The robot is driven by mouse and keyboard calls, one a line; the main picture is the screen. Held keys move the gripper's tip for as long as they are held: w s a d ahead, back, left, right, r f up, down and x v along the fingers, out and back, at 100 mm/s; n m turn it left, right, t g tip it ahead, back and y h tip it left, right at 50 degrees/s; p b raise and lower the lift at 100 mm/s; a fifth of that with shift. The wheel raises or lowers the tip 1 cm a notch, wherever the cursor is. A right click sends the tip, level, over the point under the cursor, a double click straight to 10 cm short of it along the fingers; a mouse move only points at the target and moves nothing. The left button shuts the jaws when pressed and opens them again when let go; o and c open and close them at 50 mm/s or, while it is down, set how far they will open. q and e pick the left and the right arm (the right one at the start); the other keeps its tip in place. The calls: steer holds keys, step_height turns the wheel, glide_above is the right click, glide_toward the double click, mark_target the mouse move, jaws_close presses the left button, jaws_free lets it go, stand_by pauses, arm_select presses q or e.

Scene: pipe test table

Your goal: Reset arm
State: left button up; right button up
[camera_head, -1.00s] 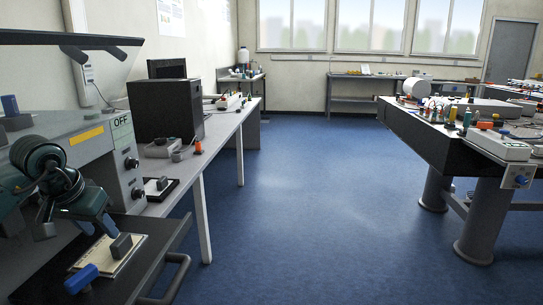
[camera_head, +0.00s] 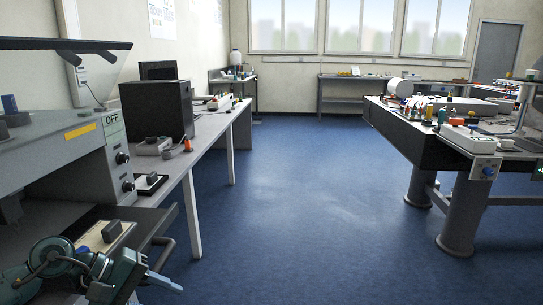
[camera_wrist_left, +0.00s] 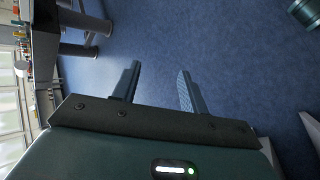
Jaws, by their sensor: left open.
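My left arm comes in at the bottom left of the head view, low in front of the bench machine. Its gripper (camera_head: 160,283) points right, out over the floor beside the dark tray (camera_head: 150,222). In the left wrist view the two fingers of this gripper (camera_wrist_left: 158,68) stand apart with only blue floor between them, so it is open and empty. My right gripper is not in view.
The grey machine (camera_head: 75,150) carries an OFF label; a cream plate (camera_head: 92,236) with a grey block (camera_head: 112,231) lies on its tray. A long bench (camera_head: 208,138) runs behind. The pipe table (camera_head: 420,135) stands right. Blue floor (camera_head: 310,210) between is clear.

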arm_select(q)
steer(key=s+d+n+t+h, duration=0.55)
steer(key=s+n+h, duration=0.2)
steer(key=n, duration=1.55)
steer(key=s+a+f+n+y, duration=0.2)
steer(key=s+f+n+y, duration=0.4)
steer(key=n, duration=0.9)
steer(key=s+a+f+n+y, duration=0.2)
steer(key=s+f+n+y, duration=0.35)
steer(key=n, duration=1.05)
steer(key=w+d+r+n+t+y+p, duration=0.2)
steer(key=n+p, duration=0.6)
steer(key=p, duration=0.8)
step_height(320, 180, up, 3)
steer(key=shift+w+d+r, duration=0.15)
steer(key=shift+w+d, duration=0.55)
steer(key=shift+d, duration=0.55)
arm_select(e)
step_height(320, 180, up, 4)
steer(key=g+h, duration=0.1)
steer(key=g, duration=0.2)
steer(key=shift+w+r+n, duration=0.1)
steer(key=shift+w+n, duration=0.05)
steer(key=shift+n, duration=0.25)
